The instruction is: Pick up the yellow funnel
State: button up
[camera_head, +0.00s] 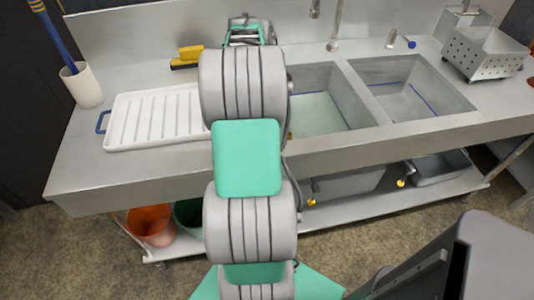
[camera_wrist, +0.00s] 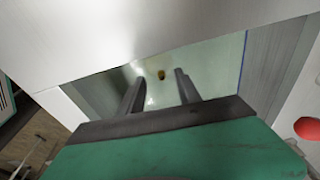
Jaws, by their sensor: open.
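I cannot make out a yellow funnel for certain in either view. My gripper (camera_wrist: 159,76) is open, with its two dark fingers apart over a pale sink basin in the wrist view. A small brownish-yellow spot (camera_wrist: 161,74) shows between the fingertips on the basin floor. It is too small to tell whether it is a drain or another thing. In the head view my arm covers the middle of the counter and part of the left basin, and hides my fingers.
A steel counter (camera_head: 80,185) holds a white drain tray (camera_head: 155,118), a cup with a blue-handled brush (camera_head: 85,86), a yellow sponge (camera_head: 191,52) and a perforated steel box (camera_head: 487,55). The right basin (camera_head: 410,98) looks empty. An orange bucket (camera_head: 150,226) stands below.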

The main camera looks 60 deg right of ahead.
aim_at(289, 134)
jog(key=s+d+f+m, duration=0.1)
jog(key=f, duration=0.1)
jog(key=s+d+f+m+b, duration=0.1)
jog(key=s+d+f, duration=0.1)
jog(key=f, duration=0.1)
jog(key=s+d+f+m, duration=0.1)
jog(key=f, duration=0.2)
jog(key=shift+s+d+g+y, duration=0.2)
jog(key=shift+s+g+y, duration=0.1)
jog(key=shift+s+y, duration=0.1)
jog(key=shift+s+f+m, duration=0.15)
jog(key=shift+f+m, duration=0.15)
jog(key=shift+f, duration=0.05)
jog(key=f, duration=0.6)
jog(key=shift+s+d+f, duration=0.15)
jog(key=shift+d+f, duration=0.1)
jog(key=shift+d, duration=0.05)
grip_shut()
